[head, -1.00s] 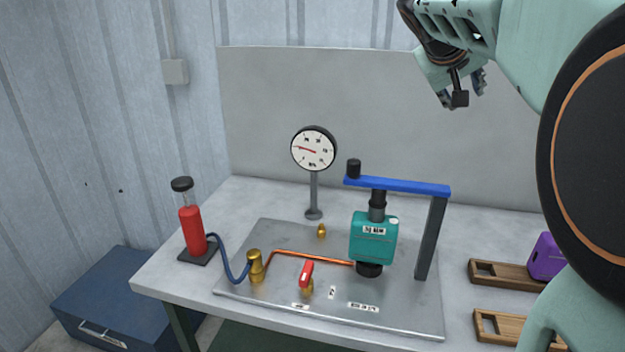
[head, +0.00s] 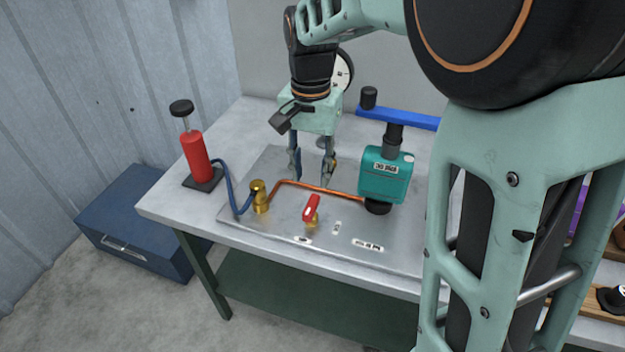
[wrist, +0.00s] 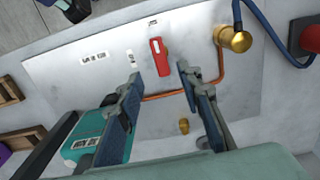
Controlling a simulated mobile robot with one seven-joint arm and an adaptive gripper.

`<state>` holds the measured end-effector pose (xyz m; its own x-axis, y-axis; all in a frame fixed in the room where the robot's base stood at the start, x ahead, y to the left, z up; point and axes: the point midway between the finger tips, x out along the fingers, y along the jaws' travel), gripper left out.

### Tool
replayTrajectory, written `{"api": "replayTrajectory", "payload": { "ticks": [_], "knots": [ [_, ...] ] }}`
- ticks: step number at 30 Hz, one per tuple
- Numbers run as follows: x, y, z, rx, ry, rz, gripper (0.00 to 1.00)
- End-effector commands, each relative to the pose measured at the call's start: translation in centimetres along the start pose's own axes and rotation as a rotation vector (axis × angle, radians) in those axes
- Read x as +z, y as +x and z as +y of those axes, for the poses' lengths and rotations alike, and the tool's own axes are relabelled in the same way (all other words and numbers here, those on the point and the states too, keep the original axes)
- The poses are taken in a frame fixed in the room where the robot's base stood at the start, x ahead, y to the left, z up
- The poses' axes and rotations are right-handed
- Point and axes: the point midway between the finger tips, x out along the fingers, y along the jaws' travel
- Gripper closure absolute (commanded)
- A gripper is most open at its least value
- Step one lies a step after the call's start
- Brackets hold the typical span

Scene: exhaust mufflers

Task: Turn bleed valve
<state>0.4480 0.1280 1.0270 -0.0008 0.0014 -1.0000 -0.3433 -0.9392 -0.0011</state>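The bleed valve has a red lever handle (head: 311,207) on a small brass body (head: 312,223), standing at the front of the metal plate. In the wrist view the red lever (wrist: 159,57) appears between and just beyond my two fingers. My gripper (head: 311,180) is open and empty, pointing down over the plate behind the valve, near the copper pipe. Its fingertips (wrist: 160,75) are apart from the lever. My gripper and wrist hide part of the gauge.
A copper pipe (head: 325,190) runs to a brass fitting (head: 259,197), with a blue hose (head: 230,185) and red pump (head: 195,158) at left. The plate's front (head: 270,224) is clear.

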Motion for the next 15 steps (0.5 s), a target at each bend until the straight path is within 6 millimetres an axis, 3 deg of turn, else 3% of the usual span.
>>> {"api": "replayTrajectory", "payload": {
  "ticks": [6,15],
  "knots": [
    [0.1,4.5,0.1,0.005,-0.002,-0.004,0.67],
    [0.0,8.3,0.1,0.002,-0.001,0.000,0.67]
  ]
}}
